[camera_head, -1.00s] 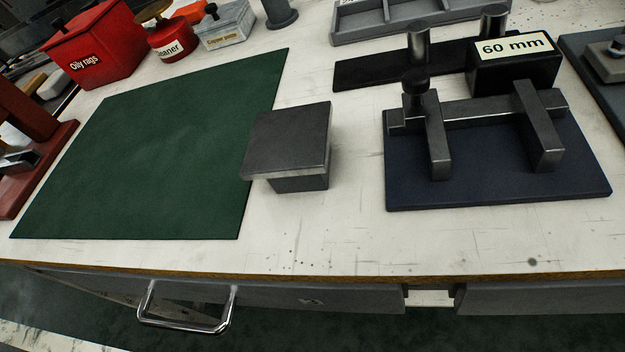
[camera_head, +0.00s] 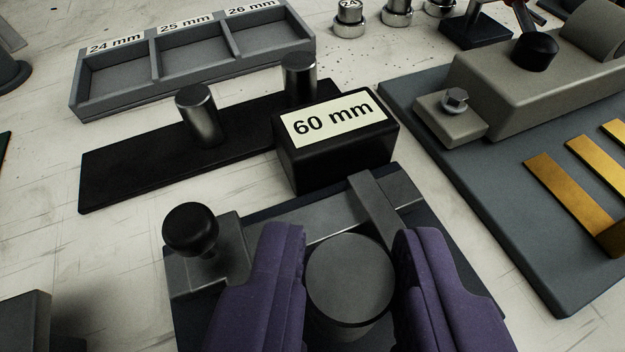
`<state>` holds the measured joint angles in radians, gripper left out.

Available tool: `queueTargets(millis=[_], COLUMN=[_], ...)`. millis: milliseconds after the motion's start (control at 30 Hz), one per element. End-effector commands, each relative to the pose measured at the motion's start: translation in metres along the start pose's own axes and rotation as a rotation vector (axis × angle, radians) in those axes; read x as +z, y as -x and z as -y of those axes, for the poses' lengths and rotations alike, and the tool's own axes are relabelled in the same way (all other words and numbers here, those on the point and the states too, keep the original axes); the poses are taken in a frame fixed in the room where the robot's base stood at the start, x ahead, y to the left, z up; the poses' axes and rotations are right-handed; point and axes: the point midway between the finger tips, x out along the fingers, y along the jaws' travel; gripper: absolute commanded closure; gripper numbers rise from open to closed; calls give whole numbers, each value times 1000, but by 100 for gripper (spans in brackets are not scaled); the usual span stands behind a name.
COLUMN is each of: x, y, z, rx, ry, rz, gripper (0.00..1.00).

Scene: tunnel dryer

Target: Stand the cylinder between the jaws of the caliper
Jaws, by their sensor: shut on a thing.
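A dark grey cylinder (camera_head: 350,275) is between the two purple fingers of my gripper (camera_head: 352,248), which is shut on it. I see its round top face and a little of its side. The caliper (camera_head: 225,258), a grey steel beam with a black knob (camera_head: 190,229) at its left end, lies on a dark blue base below and behind the gripper. The caliper's right jaw (camera_head: 376,210) shows behind the cylinder and runs under the right finger. The left jaw is hidden by the left finger. The cylinder's foot is hidden, so I cannot tell whether it touches the base.
A black block labelled 60 mm (camera_head: 340,160) stands just behind the caliper. Behind it, a black strip (camera_head: 125,178) carries two upright steel pins. A grey tray (camera_head: 120,112) has sections marked 24, 25 and 26 mm. A grey fixture plate (camera_head: 480,215) fills the right.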

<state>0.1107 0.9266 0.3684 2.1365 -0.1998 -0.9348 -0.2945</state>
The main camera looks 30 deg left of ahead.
Motion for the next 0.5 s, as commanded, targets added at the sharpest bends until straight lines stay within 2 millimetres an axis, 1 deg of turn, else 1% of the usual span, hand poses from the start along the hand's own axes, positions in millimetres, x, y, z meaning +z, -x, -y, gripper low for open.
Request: queueTargets(millis=[133, 167, 200, 300, 333, 500], x=[-4, -1, 8, 25, 28, 27], y=[-11, -14, -17, -25, -26, -26], z=[3, 3, 2, 2, 2, 2], rx=[0, 0, 0, 0, 0, 1], ry=[0, -1, -3, -3, -2, 0], rz=[-3, 0, 2, 2, 2, 0], gripper=[100, 100, 100, 100, 100, 100])
